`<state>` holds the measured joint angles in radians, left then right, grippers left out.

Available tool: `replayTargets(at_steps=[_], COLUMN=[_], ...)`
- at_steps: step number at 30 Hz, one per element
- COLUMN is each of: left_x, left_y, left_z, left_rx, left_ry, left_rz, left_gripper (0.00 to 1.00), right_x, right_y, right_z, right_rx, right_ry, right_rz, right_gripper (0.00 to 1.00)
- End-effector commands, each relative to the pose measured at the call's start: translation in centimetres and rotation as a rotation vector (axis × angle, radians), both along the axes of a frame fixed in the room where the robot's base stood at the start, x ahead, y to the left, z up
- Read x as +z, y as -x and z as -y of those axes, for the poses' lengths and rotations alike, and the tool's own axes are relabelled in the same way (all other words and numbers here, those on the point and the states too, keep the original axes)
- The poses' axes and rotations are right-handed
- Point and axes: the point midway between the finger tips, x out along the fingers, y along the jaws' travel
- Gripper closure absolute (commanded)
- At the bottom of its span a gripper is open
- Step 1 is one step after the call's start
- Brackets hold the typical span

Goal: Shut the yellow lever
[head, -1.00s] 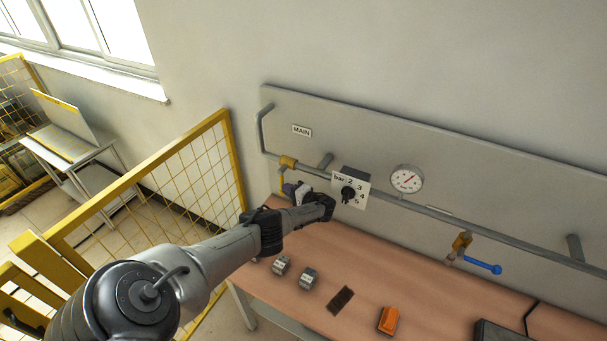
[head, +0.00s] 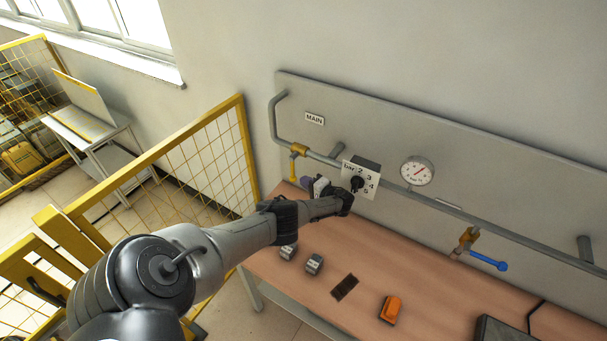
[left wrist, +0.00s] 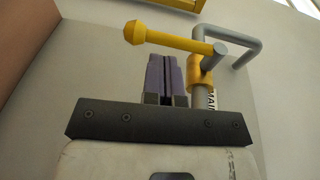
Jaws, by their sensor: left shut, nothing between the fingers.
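The yellow lever (head: 293,166) hangs down from the yellow valve (head: 299,149) on the wall pipe, under the MAIN label. In the left wrist view the lever (left wrist: 170,38) has a round knob at its left end and runs across the pipe's line. My left gripper (head: 307,183) is just below and to the right of the lever in the head view. In the left wrist view its purple fingers (left wrist: 165,60) are shut together and empty, their tips close to the lever's middle. Whether they touch it I cannot tell. My right gripper is out of view.
A black pressure knob (head: 357,183) on a white plate and a gauge (head: 417,171) are to the right. A blue-handled valve (head: 488,261) is further right. The bench (head: 420,270) holds an orange block (head: 390,309) and small grey blocks. A yellow mesh fence (head: 180,165) stands left.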

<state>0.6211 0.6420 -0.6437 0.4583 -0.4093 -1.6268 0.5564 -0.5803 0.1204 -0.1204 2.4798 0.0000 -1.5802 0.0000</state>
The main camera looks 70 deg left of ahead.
Motion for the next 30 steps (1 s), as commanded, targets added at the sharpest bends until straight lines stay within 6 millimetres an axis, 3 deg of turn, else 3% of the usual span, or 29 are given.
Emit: replayTargets(at_steps=[9, 15, 30], left_x=[-0.1, -0.1, 0.1], left_y=[-3.1, -4.3, -4.9], left_z=[5.6, 7.7, 8.7], left_rx=[-0.002, -0.002, 0.000], left_ry=[0.002, 0.000, 0.000], left_rz=[0.003, 0.004, 0.002], left_gripper=[1.00, 1.00, 1.00], right_x=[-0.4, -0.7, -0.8], right_y=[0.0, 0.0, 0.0], right_z=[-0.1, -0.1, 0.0], right_rx=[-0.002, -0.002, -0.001], right_ry=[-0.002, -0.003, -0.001], right_rz=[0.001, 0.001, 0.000], right_gripper=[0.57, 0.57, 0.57])
